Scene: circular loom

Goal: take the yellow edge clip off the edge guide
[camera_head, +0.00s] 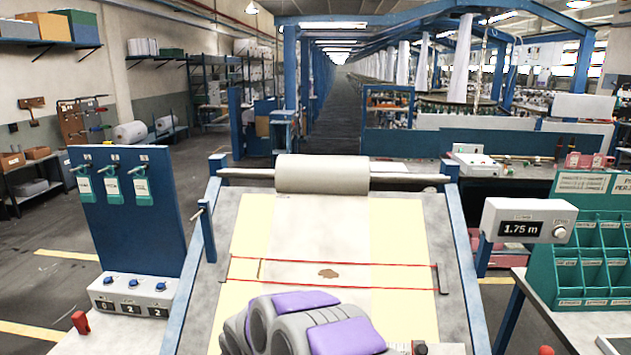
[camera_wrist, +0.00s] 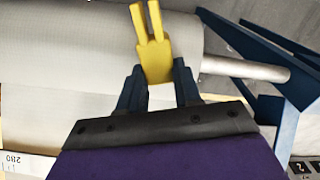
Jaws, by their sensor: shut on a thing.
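The yellow edge clip (camera_wrist: 155,62) shows in the wrist view, with two prongs pointing up in the picture. My gripper (camera_wrist: 158,78) is shut on its lower body, with one dark blue finger on each side. The clip appears in front of the pale cloth roll (camera_wrist: 80,55) and close to the roller shaft (camera_wrist: 245,69). I cannot tell whether it touches anything besides my fingers. I cannot make out which part is the edge guide. In the head view my grey and purple arm fills the bottom middle, and my gripper and the clip do not show.
The cloth roll (camera_head: 322,174) lies across the top of the sloped inspection board, between blue side frames. A blue panel (camera_head: 127,210) with green tags stands at left. A display box (camera_head: 527,221) and a green sorting rack (camera_head: 596,245) stand at right.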

